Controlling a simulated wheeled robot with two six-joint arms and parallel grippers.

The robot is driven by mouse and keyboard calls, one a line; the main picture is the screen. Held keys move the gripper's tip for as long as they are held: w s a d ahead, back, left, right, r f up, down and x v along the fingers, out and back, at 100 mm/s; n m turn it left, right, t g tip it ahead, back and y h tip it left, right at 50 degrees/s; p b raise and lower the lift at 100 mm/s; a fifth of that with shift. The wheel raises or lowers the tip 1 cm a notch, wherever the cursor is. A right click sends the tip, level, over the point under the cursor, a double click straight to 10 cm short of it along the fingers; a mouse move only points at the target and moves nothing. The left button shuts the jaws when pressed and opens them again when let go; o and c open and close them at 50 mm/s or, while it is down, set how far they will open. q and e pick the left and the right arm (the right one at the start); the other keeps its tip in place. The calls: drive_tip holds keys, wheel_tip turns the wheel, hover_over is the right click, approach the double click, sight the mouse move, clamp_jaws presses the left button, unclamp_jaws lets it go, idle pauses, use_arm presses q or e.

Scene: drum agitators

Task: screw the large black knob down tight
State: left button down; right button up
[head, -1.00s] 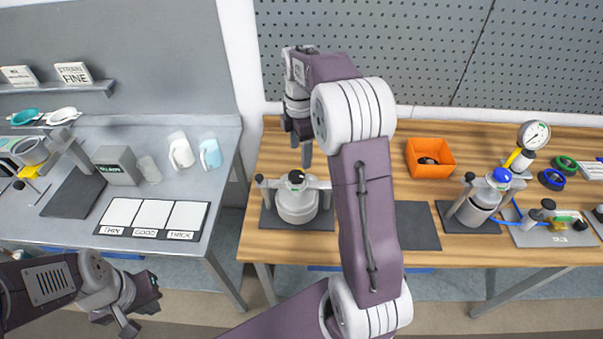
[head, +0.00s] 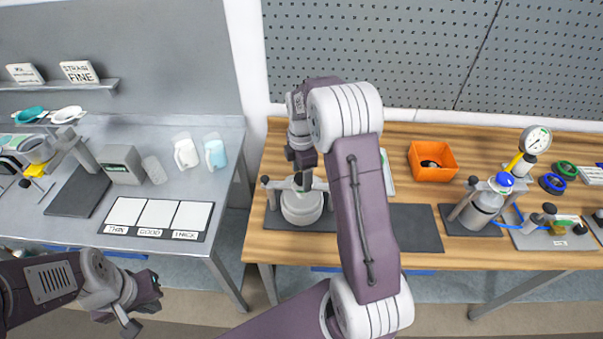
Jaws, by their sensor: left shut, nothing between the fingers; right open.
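A grey pressure pot (head: 301,210) stands on a dark mat on the wooden bench. Its top centre, where the large black knob sits, is mostly hidden behind my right gripper (head: 302,182). The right gripper points down from above with its fingers apart, right at the knob. I cannot tell whether the fingers touch the knob. My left gripper (head: 142,307) is at the lower left, shut and empty, in front of the grey table and away from the pot.
A small black side knob (head: 265,179) stands at the pot's left. An empty dark mat (head: 415,228), an orange bin (head: 432,161) and a second pot with a blue cap (head: 487,207) lie to the right. The grey table (head: 200,250) is at left.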

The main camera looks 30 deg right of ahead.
drive_tip(key=shift+d, duration=0.1)
drive_tip(key=c, duration=1.4)
drive_tip(key=shift+m, duration=0.4)
drive_tip(key=shift+r+m+p, duration=0.1)
drive_tip(key=shift+m+p, duration=0.5)
drive_tip(key=shift+m, duration=0.5)
drive_tip(key=m+p, duration=0.1)
drive_tip(key=m, duration=0.3)
drive_tip(key=shift+m, duration=0.3)
drive_tip(key=m+p, duration=0.1)
drive_tip(key=m, duration=0.2)
drive_tip(key=shift+w+m+p, duration=0.1)
drive_tip(key=shift+m+p, duration=0.2)
drive_tip(key=shift+m, duration=1.7)
